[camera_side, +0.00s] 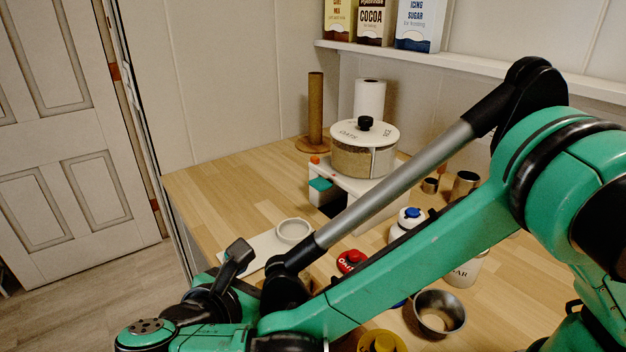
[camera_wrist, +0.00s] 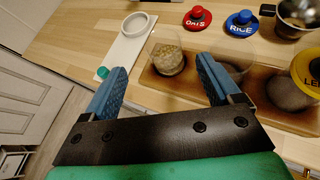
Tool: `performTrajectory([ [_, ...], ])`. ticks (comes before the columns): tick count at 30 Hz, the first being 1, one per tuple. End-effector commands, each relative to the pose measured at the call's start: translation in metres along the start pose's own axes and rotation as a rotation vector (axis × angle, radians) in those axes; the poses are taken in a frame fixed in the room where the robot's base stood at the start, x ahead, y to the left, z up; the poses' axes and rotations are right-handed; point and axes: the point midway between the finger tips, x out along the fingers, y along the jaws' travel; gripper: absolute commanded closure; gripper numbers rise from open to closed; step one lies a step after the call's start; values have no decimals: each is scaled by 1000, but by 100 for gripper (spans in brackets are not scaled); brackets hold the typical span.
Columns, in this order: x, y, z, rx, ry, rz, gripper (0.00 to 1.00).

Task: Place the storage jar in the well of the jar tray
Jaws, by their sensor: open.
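In the wrist view a clear glass jar (camera_wrist: 166,62) holds pale grain and stands in a brown wooden rack (camera_wrist: 147,98). No lid shows on it. My gripper (camera_wrist: 162,68) is open, its blue fingers apart on either side of the jar in the picture; I cannot tell the depth between them. The white jar tray (camera_wrist: 122,50), with a raised round ring (camera_wrist: 134,16) as its well, lies beyond, to the upper left. The ring looks empty. The side view shows the tray (camera_side: 262,250) and ring (camera_side: 293,222); my arm hides the jar and fingertips there.
Red OATS (camera_wrist: 197,19) and blue RICE (camera_wrist: 240,24) lids lie on the wooden counter beyond the rack. A metal bowl (camera_side: 440,313) and yellow lid (camera_side: 382,341) are at the right. A large lidded jar (camera_side: 364,160) stands on a white stand behind. Counter left of the tray is clear.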

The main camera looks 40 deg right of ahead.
Motion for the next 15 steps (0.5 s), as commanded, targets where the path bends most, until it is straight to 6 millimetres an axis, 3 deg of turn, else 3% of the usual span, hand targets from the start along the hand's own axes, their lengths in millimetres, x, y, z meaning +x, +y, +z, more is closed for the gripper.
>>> performTrajectory([
  [6,54,-17,61,425,294,-96,16],
  [15,92,-82,104,1267,672,-325,16],
])
